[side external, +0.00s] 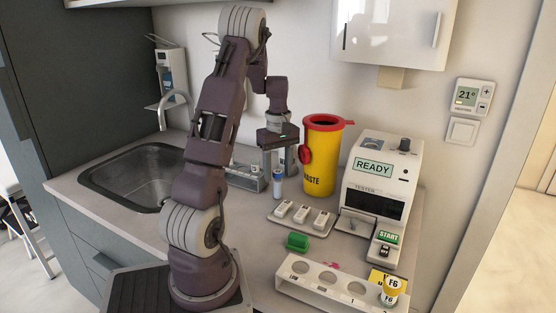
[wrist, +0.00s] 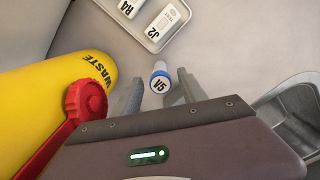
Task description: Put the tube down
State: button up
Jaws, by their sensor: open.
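The tube (side external: 278,186) is small, with a blue part and a white label. It looks upright on the counter, left of the waste bin. My gripper (side external: 278,165) points down just above and around the tube's upper end. In the wrist view my gripper (wrist: 160,88) is open, with one finger on each side of the tube and gaps visible. Whether the tube's base touches the counter is hard to tell.
A yellow waste bin (side external: 324,165) with a red rim stands close on the right. A tray (side external: 298,217) of white cassettes lies in front. A grey rack (side external: 243,178) is at the left, by the sink (side external: 130,182). The tester (side external: 380,180) reads READY. A white rack (side external: 330,287) is nearer.

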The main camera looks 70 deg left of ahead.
notch_tip(320, 180, up, 10)
jog(key=w+d+r+m+t, duration=0.25)
jog(key=d+r+m, duration=0.25)
jog(key=d, duration=0.6)
jog(key=s+d+r+m+t, duration=0.1)
jog(key=s+d+r+m, duration=0.15)
jog(key=d+m, duration=1)
jog(key=s+d+f+m+t, duration=0.2)
jog(key=s+d+f, duration=0.1)
jog(key=s+d, duration=0.6)
jog(key=d, duration=0.3)
jog(key=shift+d+m, duration=0.2)
jog(key=shift+m, duration=0.15)
jog(key=shift+w+f, duration=0.1)
